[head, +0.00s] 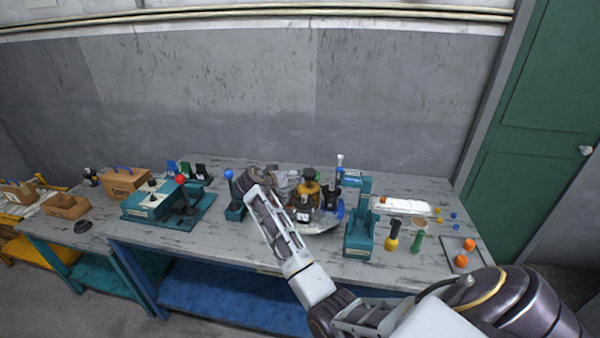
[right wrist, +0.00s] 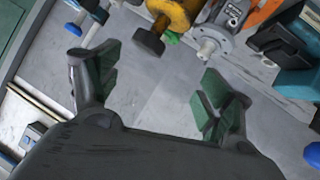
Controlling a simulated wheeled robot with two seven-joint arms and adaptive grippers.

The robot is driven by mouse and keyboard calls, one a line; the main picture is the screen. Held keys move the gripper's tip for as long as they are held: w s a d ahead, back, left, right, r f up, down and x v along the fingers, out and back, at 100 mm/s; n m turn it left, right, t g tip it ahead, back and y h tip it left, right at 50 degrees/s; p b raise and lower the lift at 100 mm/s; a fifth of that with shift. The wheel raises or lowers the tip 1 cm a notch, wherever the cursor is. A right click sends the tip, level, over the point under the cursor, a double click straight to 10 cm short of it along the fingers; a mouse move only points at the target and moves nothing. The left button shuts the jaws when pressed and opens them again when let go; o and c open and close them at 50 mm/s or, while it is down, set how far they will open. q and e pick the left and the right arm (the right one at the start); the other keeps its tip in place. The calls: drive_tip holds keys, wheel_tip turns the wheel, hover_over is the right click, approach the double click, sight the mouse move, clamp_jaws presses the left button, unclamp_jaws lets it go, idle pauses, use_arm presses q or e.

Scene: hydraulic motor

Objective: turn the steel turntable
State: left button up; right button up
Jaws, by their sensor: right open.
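The steel turntable (head: 322,228) is a round grey disc on the workbench, in the middle of the head view. A yellow and black part (head: 308,188) and other dark parts stand on it and cover most of its top. My right forearm reaches up over the bench. My right gripper (head: 284,178) is at the left rear of the turntable and is partly hidden among the parts. In the right wrist view my right gripper (right wrist: 160,88) is open, with nothing between its green-padded fingers. A yellow part (right wrist: 178,18) and a grey metal part (right wrist: 226,22) lie beyond the fingers. My left gripper is out of view.
A teal press-like fixture (head: 360,235) stands just right of the turntable. A blue-knobbed lever (head: 233,200) stands on the left. Yellow (head: 392,236) and green (head: 416,242) handled pieces are further right. The bench top between the lever and the red-knobbed fixture (head: 165,200) is mostly clear.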

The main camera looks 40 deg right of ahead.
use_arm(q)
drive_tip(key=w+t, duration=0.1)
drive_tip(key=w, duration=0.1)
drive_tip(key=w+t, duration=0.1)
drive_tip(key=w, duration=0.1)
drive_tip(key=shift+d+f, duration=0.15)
use_arm(e)
drive_tip(key=m, duration=0.3)
drive_tip(key=r+m+g+h, duration=0.1)
drive_tip(key=m, duration=0.1)
drive_tip(key=shift+s+d, duration=0.3)
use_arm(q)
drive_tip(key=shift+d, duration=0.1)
